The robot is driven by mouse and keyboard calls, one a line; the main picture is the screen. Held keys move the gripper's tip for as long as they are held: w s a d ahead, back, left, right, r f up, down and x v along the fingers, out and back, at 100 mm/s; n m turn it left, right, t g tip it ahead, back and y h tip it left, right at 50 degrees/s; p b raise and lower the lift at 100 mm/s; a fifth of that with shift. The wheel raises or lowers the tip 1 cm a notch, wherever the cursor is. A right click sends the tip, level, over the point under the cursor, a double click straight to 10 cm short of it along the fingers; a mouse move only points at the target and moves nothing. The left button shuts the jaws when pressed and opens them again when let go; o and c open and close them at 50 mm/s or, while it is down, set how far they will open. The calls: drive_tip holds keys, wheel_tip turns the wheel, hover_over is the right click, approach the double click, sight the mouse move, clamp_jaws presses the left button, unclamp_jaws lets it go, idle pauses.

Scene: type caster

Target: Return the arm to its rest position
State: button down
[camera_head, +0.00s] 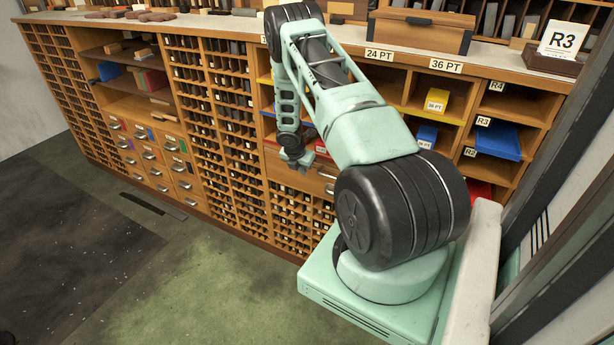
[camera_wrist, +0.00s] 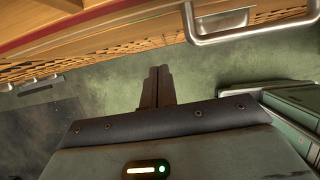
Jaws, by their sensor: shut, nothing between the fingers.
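My arm reaches from the lower right of the head view, bends at the top and hangs down in front of the wooden type cabinet (camera_head: 205,100). My gripper (camera_head: 297,163) points down close to the cabinet's drawers, small and dark in the head view. In the wrist view my gripper (camera_wrist: 158,70) shows its two dark fingers together with nothing between them, over the green floor. Whether it touches the cabinet cannot be told.
A drawer front with a metal handle (camera_wrist: 235,25) is close beside the fingers in the wrist view. Open compartments hold a yellow box (camera_head: 436,101) and a blue box (camera_head: 498,141). A wooden case (camera_head: 417,30) stands on the countertop.

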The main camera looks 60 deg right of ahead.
drive_tip(key=v, duration=0.5)
drive_tip(key=shift+r, duration=0.1)
